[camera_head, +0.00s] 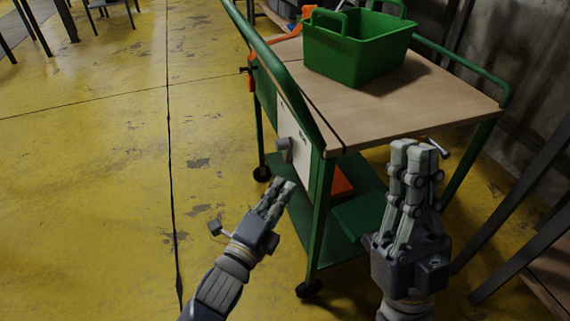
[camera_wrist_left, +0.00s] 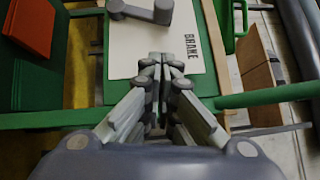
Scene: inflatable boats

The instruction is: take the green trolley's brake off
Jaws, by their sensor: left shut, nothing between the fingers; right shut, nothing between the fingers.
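The green trolley (camera_head: 319,205) has a wooden top and a white panel (camera_head: 291,112) on its near left end. A grey brake lever (camera_head: 284,146) sticks out from this panel. In the left wrist view the lever (camera_wrist_left: 140,11) sits on the white panel (camera_wrist_left: 197,72), beside the printed word BRAKE. My left gripper (camera_head: 286,185) is shut and empty, just below and in front of the lever, apart from it. Its closed fingertips (camera_wrist_left: 162,62) point at the panel. My right gripper (camera_head: 415,148) is shut and empty, upright in front of the trolley's near right side.
A green caddy (camera_head: 355,52) stands on the wooden top (camera_head: 380,105). A red-orange item (camera_head: 341,181) lies on the lower shelf (camera_head: 318,236). Dark metal legs (camera_head: 525,245) stand at the right. The yellow floor (camera_head: 90,180) at the left is clear.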

